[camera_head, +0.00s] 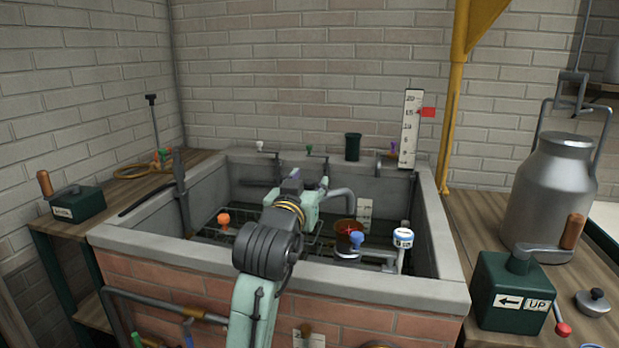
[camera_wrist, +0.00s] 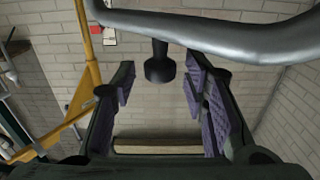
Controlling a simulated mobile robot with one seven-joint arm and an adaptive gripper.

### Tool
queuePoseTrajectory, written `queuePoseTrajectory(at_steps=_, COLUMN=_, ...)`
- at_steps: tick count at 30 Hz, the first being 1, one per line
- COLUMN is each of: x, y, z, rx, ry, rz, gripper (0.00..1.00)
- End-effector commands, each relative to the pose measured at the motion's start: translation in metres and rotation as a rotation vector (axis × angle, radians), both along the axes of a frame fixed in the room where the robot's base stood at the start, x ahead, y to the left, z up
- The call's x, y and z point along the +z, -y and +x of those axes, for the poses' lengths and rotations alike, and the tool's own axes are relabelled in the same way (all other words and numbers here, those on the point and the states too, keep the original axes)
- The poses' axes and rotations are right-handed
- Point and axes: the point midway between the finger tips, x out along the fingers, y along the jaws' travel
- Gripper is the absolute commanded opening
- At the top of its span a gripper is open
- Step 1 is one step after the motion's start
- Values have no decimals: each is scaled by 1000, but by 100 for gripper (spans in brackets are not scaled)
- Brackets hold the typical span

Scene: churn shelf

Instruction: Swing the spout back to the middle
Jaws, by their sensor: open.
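The spout (camera_head: 342,194) is a grey curved pipe over the basin, just right of my gripper (camera_head: 308,183) in the head view. In the wrist view a thick grey bent pipe, which looks like the spout (camera_wrist: 215,33), crosses the top of the picture. A dark round-ended knob (camera_wrist: 160,68) hangs down from it and shows between the open fingers of my gripper (camera_wrist: 160,95). The fingers have purple pads and hold nothing. I cannot tell how far the knob is from the pads. My arm hides part of the spout's surroundings in the head view.
The stone basin (camera_head: 452,262) has a wire rack, a blue knob (camera_head: 357,241) and a white-topped gauge (camera_head: 403,238) inside. A green lever box (camera_head: 512,292) and a metal churn (camera_head: 550,190) stand right. A yellow post (camera_head: 452,110) rises behind. Another lever box (camera_head: 78,205) stands left.

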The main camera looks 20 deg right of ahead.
Motion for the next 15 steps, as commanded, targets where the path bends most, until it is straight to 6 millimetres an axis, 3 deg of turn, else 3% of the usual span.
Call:
queuePoseTrajectory(at_steps=12, x=0, y=7, z=10, rx=0, ry=1, rz=0, gripper=40)
queuePoseTrajectory(at_steps=15, x=0, y=6, z=10, rx=1, ry=1, rz=0, gripper=35)
